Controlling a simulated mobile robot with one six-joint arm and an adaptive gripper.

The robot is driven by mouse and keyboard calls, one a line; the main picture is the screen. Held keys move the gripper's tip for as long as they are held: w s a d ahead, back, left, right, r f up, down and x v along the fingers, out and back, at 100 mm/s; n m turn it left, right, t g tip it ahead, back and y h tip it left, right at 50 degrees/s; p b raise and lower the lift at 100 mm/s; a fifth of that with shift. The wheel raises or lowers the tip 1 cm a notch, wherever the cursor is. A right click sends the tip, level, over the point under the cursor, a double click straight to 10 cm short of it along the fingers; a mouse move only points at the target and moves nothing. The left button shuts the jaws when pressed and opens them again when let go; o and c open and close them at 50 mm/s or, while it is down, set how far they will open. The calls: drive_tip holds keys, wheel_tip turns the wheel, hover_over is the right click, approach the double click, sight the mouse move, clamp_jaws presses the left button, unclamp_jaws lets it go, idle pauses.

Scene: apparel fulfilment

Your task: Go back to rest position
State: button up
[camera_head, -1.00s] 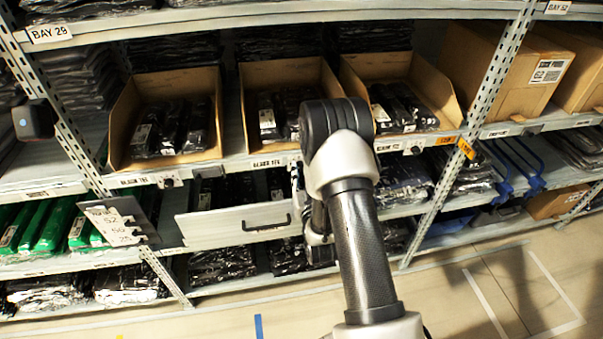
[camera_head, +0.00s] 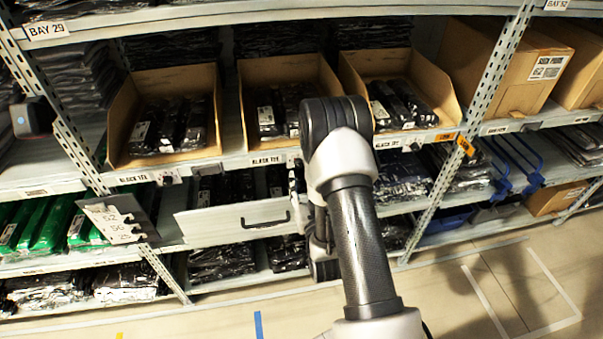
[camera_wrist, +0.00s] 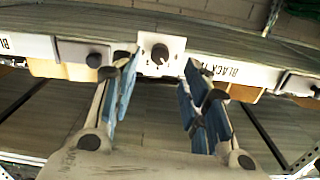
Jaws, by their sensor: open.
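My arm (camera_head: 352,230) reaches up from the bottom of the head view, with its elbow in front of the middle of the shelving. Its far links are largely hidden behind the forearm, and my gripper cannot be made out clearly there. In the wrist view my gripper (camera_wrist: 163,62) is open, with its two blue-padded fingers spread apart and nothing between them. Beyond the fingertips is a shelf edge with a white plate and round dark knob (camera_wrist: 160,53).
Three open cardboard bins (camera_head: 226,120) of black packaged garments stand on the shelf. Below is a grey drawer front (camera_head: 215,224) with a black handle. Closed cartons (camera_head: 502,75) sit at right. Floor at lower right is clear.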

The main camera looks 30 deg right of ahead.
drive_tip(key=shift+v, duration=1.1)
drive_tip(key=shift+w, duration=0.1)
drive_tip(key=s+a+r+n+g+y, duration=0.1)
drive_tip(key=a+r+g+y, duration=0.2)
drive_tip(key=r, duration=0.4)
drive_tip(key=a+r+n+g, duration=0.1)
drive_tip(key=a+r+g, duration=0.35)
drive_tip(key=r, duration=0.25)
drive_tip(key=s+a+r+g, duration=0.1)
drive_tip(key=s+a+r, duration=0.1)
drive_tip(key=s, duration=0.6)
drive_tip(key=s+a+r+n+g+y, duration=0.1)
drive_tip(key=s+a+g, duration=0.1)
drive_tip(key=s, duration=0.7)
drive_tip(key=s+a+r+n+g+y, duration=0.1)
drive_tip(key=s+a+r+g, duration=0.1)
drive_tip(key=s, duration=0.7)
drive_tip(key=shift+a+r, duration=0.35)
drive_tip(key=shift+a, duration=0.15)
